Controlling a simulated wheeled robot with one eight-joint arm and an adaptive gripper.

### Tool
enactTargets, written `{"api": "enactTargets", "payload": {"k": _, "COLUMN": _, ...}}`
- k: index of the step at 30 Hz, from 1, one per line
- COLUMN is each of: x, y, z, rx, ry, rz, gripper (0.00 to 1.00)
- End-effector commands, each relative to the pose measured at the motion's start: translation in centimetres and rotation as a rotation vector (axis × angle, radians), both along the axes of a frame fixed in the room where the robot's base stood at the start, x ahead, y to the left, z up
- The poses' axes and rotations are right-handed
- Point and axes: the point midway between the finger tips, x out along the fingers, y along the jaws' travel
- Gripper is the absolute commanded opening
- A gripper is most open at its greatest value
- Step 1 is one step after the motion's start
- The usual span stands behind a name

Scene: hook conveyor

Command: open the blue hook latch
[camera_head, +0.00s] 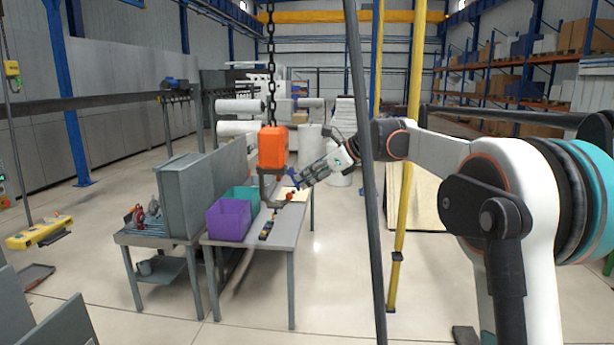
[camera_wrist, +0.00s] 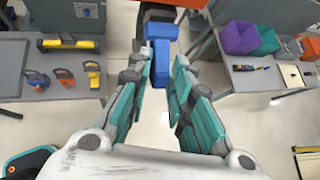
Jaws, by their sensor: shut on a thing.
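The blue hook latch (camera_wrist: 160,52) shows in the wrist view at the top centre, its lower part between my fingers. It joins the dark hook (camera_wrist: 162,14) at the picture's top edge. In the head view the latch (camera_head: 293,175) is a small blue spot beside the hook (camera_head: 265,187), which hangs under an orange hoist block (camera_head: 272,148) on a chain. In the head view my gripper (camera_head: 299,180) reaches in from the right. The fine angle of the latch is hard to tell.
Purple (camera_head: 229,219) and teal (camera_head: 243,197) bins stand on a grey table (camera_head: 283,232) below the hook. A dark pole (camera_head: 362,150) and a yellow pole (camera_head: 408,160) stand near my arm.

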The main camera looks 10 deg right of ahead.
Motion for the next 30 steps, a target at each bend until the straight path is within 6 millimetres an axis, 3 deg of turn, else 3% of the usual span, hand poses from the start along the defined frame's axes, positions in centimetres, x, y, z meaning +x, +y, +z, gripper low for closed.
{"api": "enactTargets", "payload": {"k": 11, "x": 0.0, "y": -0.4, "z": 1.3, "rx": -0.09, "ry": 0.028, "rz": -0.003, "gripper": 0.04}}
{"api": "enactTargets", "payload": {"k": 30, "x": 0.0, "y": -0.5, "z": 1.8, "rx": -0.144, "ry": 0.045, "rz": -0.003, "gripper": 0.04}}
